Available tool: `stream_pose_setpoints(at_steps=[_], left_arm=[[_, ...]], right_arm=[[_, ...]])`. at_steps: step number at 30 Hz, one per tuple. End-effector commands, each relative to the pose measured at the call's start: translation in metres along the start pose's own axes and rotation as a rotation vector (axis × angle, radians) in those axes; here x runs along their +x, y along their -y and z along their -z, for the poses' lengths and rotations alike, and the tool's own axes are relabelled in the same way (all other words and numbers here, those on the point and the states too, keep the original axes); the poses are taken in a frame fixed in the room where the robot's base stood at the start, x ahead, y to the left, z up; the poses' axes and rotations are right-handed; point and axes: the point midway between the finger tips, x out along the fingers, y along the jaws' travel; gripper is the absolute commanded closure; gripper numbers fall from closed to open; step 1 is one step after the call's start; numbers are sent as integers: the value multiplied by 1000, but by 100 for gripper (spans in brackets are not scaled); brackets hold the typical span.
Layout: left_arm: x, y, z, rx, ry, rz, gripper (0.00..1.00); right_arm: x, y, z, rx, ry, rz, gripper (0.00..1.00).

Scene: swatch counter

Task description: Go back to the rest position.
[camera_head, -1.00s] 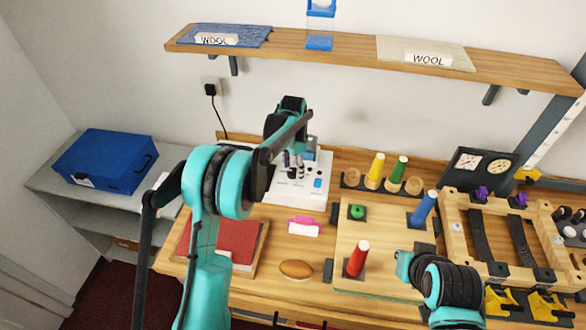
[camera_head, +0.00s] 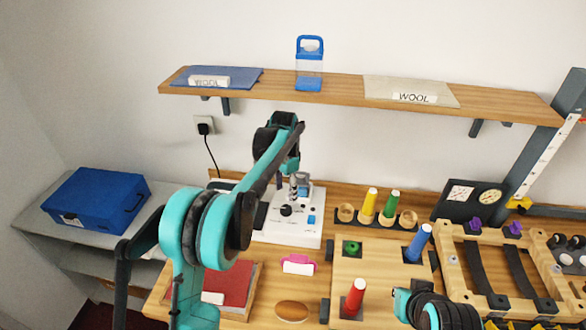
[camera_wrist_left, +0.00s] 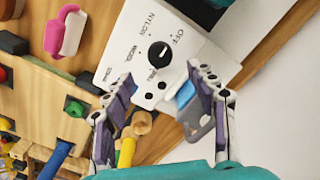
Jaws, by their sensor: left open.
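My left gripper (camera_head: 291,187) is in front of the white device with a dial (camera_head: 290,228), partly hidden by my own arm in the head view. In the left wrist view the gripper (camera_wrist_left: 160,108) is open. Its two fingers are apart with nothing held between them, and the dial panel (camera_wrist_left: 150,40) shows beyond them, marked OFF and NYLON. Only a teal and black part of my right arm shows at the lower right of the head view; its gripper is out of the picture.
A wooden shelf (camera_head: 340,88) holds a blue-lidded container (camera_head: 309,68) and fabric swatches. On the counter are a pink-handled block (camera_head: 297,264), a red book (camera_head: 228,285), a brown oval (camera_head: 293,311), coloured pegs and a wooden frame (camera_head: 450,262). A blue case (camera_head: 95,198) sits left.

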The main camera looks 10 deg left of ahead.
Motion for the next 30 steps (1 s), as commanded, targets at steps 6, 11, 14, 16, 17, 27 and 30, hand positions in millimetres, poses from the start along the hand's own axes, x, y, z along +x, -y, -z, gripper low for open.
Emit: stream_pose_setpoints(at_steps=[6,11,14,16,17,27,30], left_arm=[[-6,-3,-5,-17,-10,9,43],[-33,-21,-31,-102,-61,51,43],[-52,-39,-57,-181,-112,87,43],[-62,-53,-76,-238,-150,110,43],[-65,-59,-84,-262,-167,120,43],[-64,-136,-179,-531,-372,207,43],[-50,-157,-204,-607,-436,224,43]], right_arm=[[1,0,-1,0,0,0,100],[6,0,-4,0,0,0,100],[9,0,-7,0,0,0,100],[12,0,-8,0,0,0,100],[13,0,-9,0,0,0,100],[24,0,-17,0,0,0,100],[27,0,-20,0,0,0,100]])
